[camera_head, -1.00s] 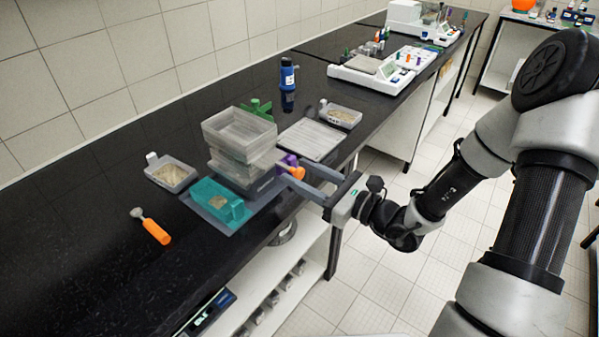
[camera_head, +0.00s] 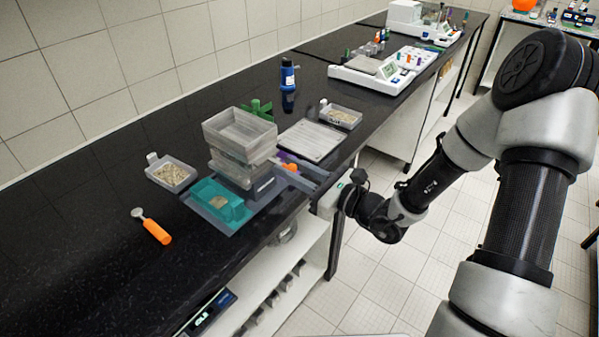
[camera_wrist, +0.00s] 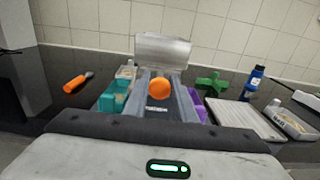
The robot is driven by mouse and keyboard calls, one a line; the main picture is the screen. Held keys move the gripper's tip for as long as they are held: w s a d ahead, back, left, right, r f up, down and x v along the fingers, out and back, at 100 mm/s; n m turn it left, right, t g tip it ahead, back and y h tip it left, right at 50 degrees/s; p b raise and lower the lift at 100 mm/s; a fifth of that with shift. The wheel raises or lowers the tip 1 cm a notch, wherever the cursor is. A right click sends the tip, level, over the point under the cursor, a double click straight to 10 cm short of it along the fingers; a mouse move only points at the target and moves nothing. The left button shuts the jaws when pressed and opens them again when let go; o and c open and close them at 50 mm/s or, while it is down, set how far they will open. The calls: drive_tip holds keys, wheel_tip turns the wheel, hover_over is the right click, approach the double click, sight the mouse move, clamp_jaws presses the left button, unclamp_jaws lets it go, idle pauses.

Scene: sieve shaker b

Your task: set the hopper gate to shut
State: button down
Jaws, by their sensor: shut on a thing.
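The hopper, a clear box (camera_head: 240,128), stands on a stack of clear and grey parts on the bench, and its back wall shows in the wrist view (camera_wrist: 162,50). An orange knob (camera_head: 291,167) sticks out of the stack's front side, towards the aisle; I take it as the gate's handle. In the wrist view the orange knob (camera_wrist: 159,89) sits between my two grey fingers. My gripper (camera_head: 294,172) is shut on it, reaching in from the right. The gate plate behind the knob is mostly hidden by the fingers and the stack.
A teal container (camera_head: 217,203) stands left of the stack, a purple part (camera_head: 286,157) beside the knob. A green part (camera_head: 261,106) stands behind. A flat grey plate (camera_head: 312,140), sample trays (camera_head: 171,173), an orange-handled tool (camera_head: 156,231) and a blue bottle (camera_head: 288,75) are around it.

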drive_tip(key=shift+x, duration=1.4)
drive_tip(key=shift+r, duration=0.1)
drive_tip(key=c, duration=1.5)
unclamp_jaws()
drive_tip(key=shift+w+a, duration=0.1)
drive_tip(key=shift+a, duration=0.05)
drive_tip(key=v, duration=1.7)
drive_tip(key=shift+s+d, duration=0.2)
drive_tip(key=shift+d, duration=0.05)
